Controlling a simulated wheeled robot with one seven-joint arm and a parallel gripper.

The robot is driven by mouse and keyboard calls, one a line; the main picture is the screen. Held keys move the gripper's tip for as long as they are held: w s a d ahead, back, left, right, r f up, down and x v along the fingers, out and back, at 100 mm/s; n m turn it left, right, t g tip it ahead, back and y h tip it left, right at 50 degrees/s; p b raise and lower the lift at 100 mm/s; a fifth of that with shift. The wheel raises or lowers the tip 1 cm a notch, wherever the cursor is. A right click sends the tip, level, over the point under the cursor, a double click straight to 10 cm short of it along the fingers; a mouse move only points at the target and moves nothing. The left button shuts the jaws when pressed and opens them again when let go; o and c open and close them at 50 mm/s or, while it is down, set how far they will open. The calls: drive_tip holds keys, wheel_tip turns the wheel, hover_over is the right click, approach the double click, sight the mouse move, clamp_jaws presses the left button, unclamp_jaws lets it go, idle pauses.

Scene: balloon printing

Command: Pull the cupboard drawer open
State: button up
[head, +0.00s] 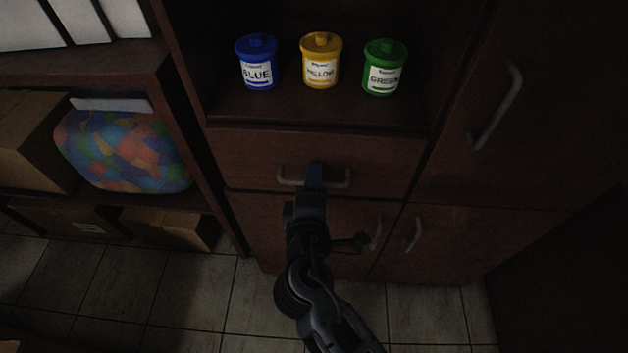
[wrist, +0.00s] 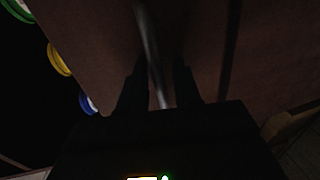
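The cupboard drawer (head: 245,158) is a dark reddish-brown front below the open shelf; it looks flush with the cupboard. Its grey bar handle (head: 340,180) runs across its lower part and shows in the wrist view (wrist: 150,45) as a pale bar. My gripper (head: 314,172) is at the middle of this handle and hides that part in the head view. In the wrist view my gripper's two dark fingers (wrist: 160,80) stand apart with the bar between them. A gap shows beside the bar, on the right finger's side. Contact with the handle is hard to tell.
Blue (head: 257,62), yellow (head: 321,60) and green (head: 385,67) jars stand on the shelf above the drawer. Lower doors have handles (head: 414,234) close to my arm. A tall door handle (head: 497,105) is at right. The tiled floor (head: 420,310) in front looks clear.

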drive_tip(key=shift+c, duration=0.5)
clamp_jaws()
drive_tip(key=shift+s, duration=0.1)
